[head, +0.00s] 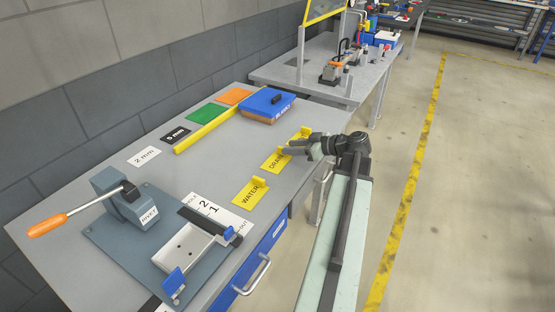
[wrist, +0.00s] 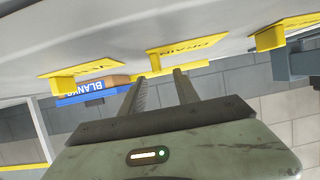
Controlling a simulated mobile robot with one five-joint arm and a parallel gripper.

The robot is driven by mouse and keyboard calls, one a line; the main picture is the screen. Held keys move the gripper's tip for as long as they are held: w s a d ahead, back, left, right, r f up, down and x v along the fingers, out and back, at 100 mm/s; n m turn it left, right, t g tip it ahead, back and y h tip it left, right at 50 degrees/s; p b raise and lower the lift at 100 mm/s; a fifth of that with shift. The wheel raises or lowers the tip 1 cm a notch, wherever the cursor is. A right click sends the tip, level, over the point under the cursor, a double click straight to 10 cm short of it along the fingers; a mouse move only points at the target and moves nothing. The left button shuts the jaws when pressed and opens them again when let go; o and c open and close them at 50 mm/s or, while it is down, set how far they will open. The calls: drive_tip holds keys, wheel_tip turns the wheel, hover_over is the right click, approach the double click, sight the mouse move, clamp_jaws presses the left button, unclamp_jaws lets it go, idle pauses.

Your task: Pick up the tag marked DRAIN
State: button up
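The DRAIN tag (head: 273,163) is a flat yellow plate with a small upright tab, lying near the table's right edge in the head view. In the wrist view, which looks upside down, the DRAIN tag (wrist: 190,47) is at the top middle, its tab pointing down in the picture. My gripper (head: 287,149) is at the tag's right side in the head view and hides part of it. In the wrist view my gripper (wrist: 160,78) has its two fingers apart with nothing between them. The tab appears just beyond the fingertips, in line with the gap.
The yellow WATER tag (head: 248,194) lies to the left, and another yellow tag (head: 303,134) lies behind my gripper. A blue-lidded BLANKS box (head: 267,103) stands farther back. A yellow bar (head: 207,130) and a press with an orange-handled lever (head: 128,205) are on the table.

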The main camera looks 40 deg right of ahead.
drive_tip(key=b+x, duration=0.1)
drive_tip(key=x, duration=0.3)
drive_tip(key=shift+w+f+b, duration=0.25)
drive_tip(key=shift+f+b, duration=0.05)
drive_tip(key=shift+s, duration=0.1)
clamp_jaws()
drive_tip(key=shift+r+p, duration=0.5)
wheel_tip(320, 180, up, 3)
drive_tip(key=p, duration=0.3)
drive_tip(key=shift+r, duration=0.1)
drive_tip(key=s+d+p, duration=0.1)
drive_tip(key=s+d, duration=0.9)
drive_tip(key=s, duration=0.2)
drive_tip(key=shift+d+r, duration=0.2)
drive_tip(key=shift+r, duration=0.25)
